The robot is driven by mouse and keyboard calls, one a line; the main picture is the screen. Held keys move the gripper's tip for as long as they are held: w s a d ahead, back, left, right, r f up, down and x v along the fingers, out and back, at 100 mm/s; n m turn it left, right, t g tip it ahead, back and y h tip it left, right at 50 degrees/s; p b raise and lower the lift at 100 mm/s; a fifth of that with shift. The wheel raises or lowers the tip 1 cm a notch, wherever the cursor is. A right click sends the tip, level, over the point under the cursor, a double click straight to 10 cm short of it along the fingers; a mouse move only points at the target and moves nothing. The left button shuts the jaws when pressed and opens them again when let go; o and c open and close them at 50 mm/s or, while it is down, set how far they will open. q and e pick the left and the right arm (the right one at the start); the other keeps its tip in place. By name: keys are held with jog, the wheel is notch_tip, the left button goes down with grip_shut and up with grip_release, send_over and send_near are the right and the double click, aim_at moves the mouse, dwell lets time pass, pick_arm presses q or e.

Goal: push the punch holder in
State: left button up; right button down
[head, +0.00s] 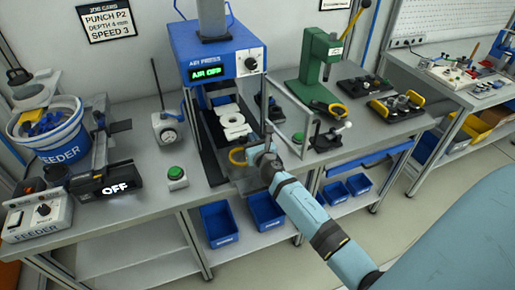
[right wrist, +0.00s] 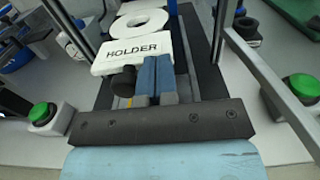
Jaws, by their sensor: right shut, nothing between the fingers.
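The punch holder (right wrist: 135,50) is a white plate marked HOLDER with a dark knob (right wrist: 123,80) on its front edge. It lies on a dark slide under the air press (head: 212,62), and its white parts show in the head view (head: 233,122). My right gripper (right wrist: 156,62) is shut and empty, its blue fingers at the holder's front edge, right of the knob. I cannot tell whether the tips touch the plate. In the head view the right gripper (head: 250,153) is in front of the press. My left gripper is not in view.
A clear guard panel (head: 287,108) stands open right of the slide. A green button (head: 176,173) and a dial gauge (head: 168,130) are on the left. A green hand press (head: 318,65) stands at the right.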

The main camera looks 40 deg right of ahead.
aim_at(238, 111)
jog(key=b+x, duration=0.4)
jog(key=x, duration=1.1)
jog(key=shift+w+d+f+b, duration=0.15)
jog(key=shift+w+d+b, duration=0.05)
jog(key=shift+w+b, duration=0.15)
jog(key=shift+w+d, duration=0.1)
jog(key=shift+w, duration=0.1)
jog(key=shift+r, duration=0.4)
